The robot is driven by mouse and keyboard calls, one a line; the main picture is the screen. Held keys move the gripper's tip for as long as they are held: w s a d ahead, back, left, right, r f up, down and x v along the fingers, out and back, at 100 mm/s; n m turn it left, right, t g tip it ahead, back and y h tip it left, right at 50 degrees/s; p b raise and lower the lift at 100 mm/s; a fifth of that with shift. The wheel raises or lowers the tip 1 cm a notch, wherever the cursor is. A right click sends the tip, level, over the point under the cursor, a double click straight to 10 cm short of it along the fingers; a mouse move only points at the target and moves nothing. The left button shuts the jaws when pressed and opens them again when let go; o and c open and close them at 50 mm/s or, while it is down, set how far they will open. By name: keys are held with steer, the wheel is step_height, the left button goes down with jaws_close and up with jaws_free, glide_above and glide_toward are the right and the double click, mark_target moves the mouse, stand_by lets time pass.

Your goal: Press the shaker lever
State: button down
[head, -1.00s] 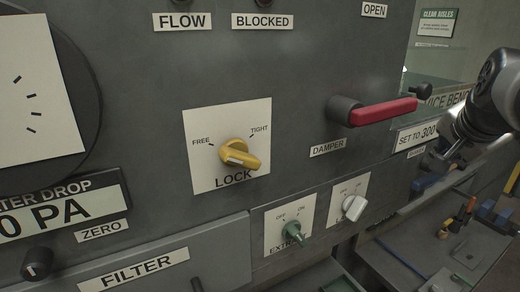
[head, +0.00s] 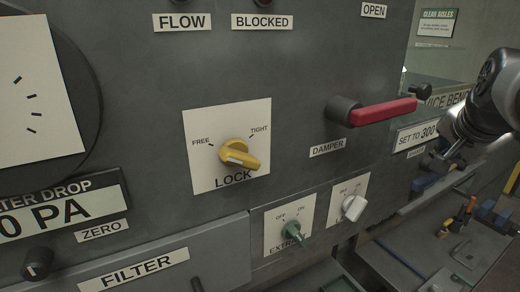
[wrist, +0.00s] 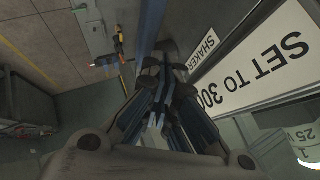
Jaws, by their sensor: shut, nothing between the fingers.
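The shaker label (wrist: 203,50) is on the panel face in the wrist view, just right of my fingertips. My gripper (wrist: 164,82) is shut, with its dark fingers together and nothing seen between them. The shaker lever cannot be told apart for certain; dark shapes at the fingertips may hide it. I cannot tell whether the fingers touch it. In the head view my gripper (head: 441,160) is small and dark at the right, beside the panel's edge and below the "SET TO 300" sign (head: 417,134).
A red damper handle (head: 383,112) sticks out left of my arm. A yellow lock knob (head: 239,154), a green knob (head: 295,232) and a white knob (head: 353,208) are on the panel. A bench (head: 415,250) with loose tools stands lower right. Open floor (wrist: 50,95) shows left of my gripper.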

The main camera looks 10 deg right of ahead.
mark_target(436, 179)
steer(key=shift+f+b, duration=0.4)
steer(key=shift+s+a+f+b, duration=0.1)
steer(key=shift+f+b, duration=1.7)
steer(key=shift+f, duration=0.55)
stand_by(1.8)
steer(key=shift+w+d+r+p, duration=0.1)
steer(key=shift+w+r+p, duration=0.05)
steer(key=shift+r+p, duration=1)
steer(key=shift+w+d+r+p, duration=0.1)
steer(key=shift+r+p, duration=0.75)
steer(key=shift+r, duration=0.6)
steer(key=shift+r, duration=0.15)
step_height(436, 179, up, 5)
steer(key=p, duration=0.4)
